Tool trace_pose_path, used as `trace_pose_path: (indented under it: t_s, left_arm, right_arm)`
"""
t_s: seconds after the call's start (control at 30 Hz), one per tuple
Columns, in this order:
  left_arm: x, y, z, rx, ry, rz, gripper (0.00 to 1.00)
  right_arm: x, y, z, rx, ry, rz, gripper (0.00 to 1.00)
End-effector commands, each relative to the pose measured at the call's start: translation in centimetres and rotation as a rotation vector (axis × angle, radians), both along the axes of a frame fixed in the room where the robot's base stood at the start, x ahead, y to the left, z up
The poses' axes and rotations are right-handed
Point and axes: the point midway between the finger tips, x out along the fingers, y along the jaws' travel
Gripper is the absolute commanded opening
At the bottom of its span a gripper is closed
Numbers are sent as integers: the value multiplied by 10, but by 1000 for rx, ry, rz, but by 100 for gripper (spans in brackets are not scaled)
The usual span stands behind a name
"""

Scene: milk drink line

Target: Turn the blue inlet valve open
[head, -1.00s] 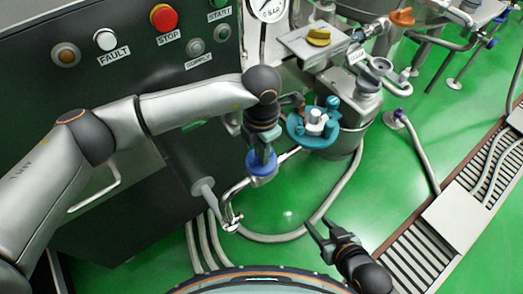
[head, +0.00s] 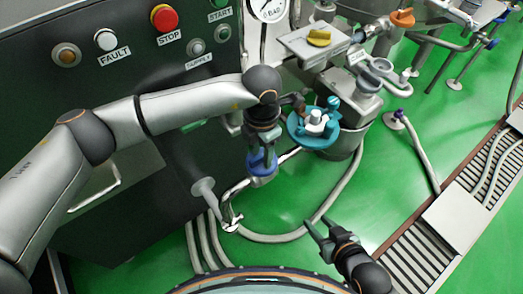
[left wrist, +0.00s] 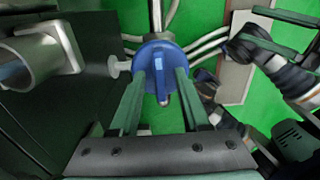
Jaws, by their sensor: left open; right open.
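The blue inlet valve (head: 262,165) sits on a pipe beside the dark cabinet, below my left gripper (head: 262,152). In the left wrist view, the blue valve (left wrist: 150,52) is a round blue disc with a raised grip bar across its middle. The fingers of my left gripper (left wrist: 161,75) are open and reach over the disc, one on each side of the bar. I cannot tell whether they touch it. My right gripper (head: 318,228) is open and empty over the green floor, at the lower middle of the head view.
The dark cabinet (head: 130,80) with a red STOP button (head: 164,18) stands at the left. A teal ring (head: 314,140) around a pump top is just right of my left gripper. Hoses (head: 270,238) curve across the green floor. A drain grate (head: 425,240) lies at the right.

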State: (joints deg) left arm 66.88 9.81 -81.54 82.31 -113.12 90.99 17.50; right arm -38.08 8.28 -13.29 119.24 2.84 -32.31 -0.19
Motion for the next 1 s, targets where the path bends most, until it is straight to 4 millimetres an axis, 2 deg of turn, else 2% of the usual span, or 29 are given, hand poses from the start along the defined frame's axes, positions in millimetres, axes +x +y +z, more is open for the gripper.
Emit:
trace_pose_path:
  t_s: [0.17,0.4,0.6,0.8,1.0]
  left_arm:
    - [1,-1,19,-2,-3,0,46]
    - [1,0,71,-1,-6,-1,46]
    - [1,0,107,-1,-4,1,46]
    - [0,0,124,0,-1,0,46]
    - [0,0,125,0,0,0,46]
  right_arm:
    - [0,0,3,0,0,0,46]
    - [-1,1,7,1,4,1,46]
    - [-1,2,10,3,3,4,46]
    - [2,2,11,0,-3,8,46]
    - [2,1,11,-3,-4,10,46]
